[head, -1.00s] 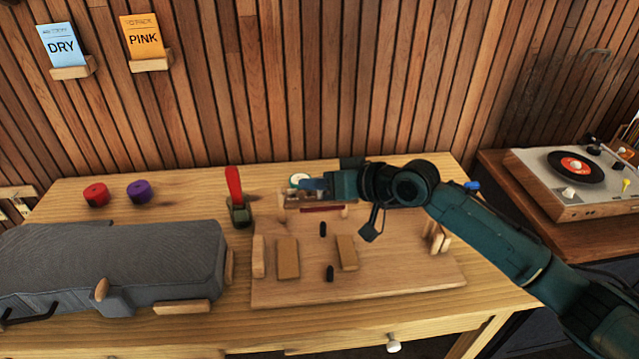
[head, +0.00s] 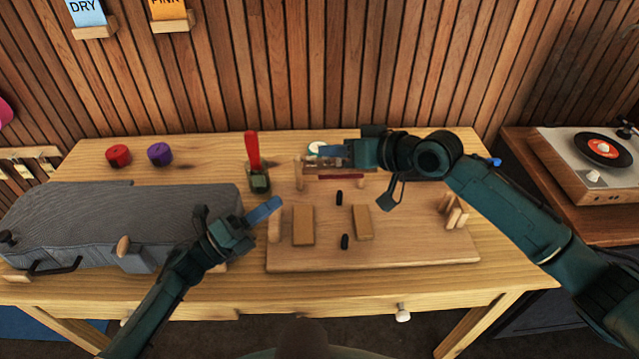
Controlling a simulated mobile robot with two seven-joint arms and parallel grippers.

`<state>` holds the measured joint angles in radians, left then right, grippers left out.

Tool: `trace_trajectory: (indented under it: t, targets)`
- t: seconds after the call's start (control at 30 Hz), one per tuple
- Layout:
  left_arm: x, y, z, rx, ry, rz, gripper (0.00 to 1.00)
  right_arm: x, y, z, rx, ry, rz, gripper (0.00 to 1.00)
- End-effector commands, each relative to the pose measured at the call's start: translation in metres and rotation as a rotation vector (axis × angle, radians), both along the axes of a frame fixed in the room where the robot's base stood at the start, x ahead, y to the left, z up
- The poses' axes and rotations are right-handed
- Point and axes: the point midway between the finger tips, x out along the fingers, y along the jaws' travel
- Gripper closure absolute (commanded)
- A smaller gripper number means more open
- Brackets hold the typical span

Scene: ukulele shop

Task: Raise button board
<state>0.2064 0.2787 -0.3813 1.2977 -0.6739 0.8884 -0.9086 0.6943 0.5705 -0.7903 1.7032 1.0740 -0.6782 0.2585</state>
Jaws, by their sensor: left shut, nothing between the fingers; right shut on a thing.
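A small brown wooden board (head: 340,165) with a dark red strip (head: 342,177) along its front is at the back of the large wooden base board (head: 400,250). I take it to be the button board. A pale round piece (head: 317,148) shows just behind it. My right gripper (head: 333,152) is shut on the small board at its top edge. The fingers and wrist hide part of it, and I cannot tell how high it sits. My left gripper (head: 264,209) is shut and empty, above the left edge of the base board, between it and the grey case.
The grey case (head: 90,215) fills the table's left side. Red (head: 118,155) and purple (head: 160,154) round pieces lie behind it. Wooden blocks (head: 303,225) and black pegs (head: 345,242) are on the base board. A turntable (head: 590,160) stands at right.

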Motion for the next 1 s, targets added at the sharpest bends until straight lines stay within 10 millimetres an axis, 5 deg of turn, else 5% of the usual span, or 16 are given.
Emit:
trace_trajectory:
  t: [0.3,0.47,1.0]
  targets:
    - [0.004,-0.002,0.018,0.257,-0.423,-0.228,1.00,0.001,0.000,0.001,0.001,-0.003,-0.001,1.00]
    - [0.005,-0.012,0.021,0.272,-0.457,-0.250,1.00,0.001,0.000,0.001,0.001,-0.004,0.000,1.00]
    - [0.017,-0.093,0.037,0.270,-0.451,-0.247,1.00,0.001,0.000,0.001,0.001,-0.003,-0.001,1.00]
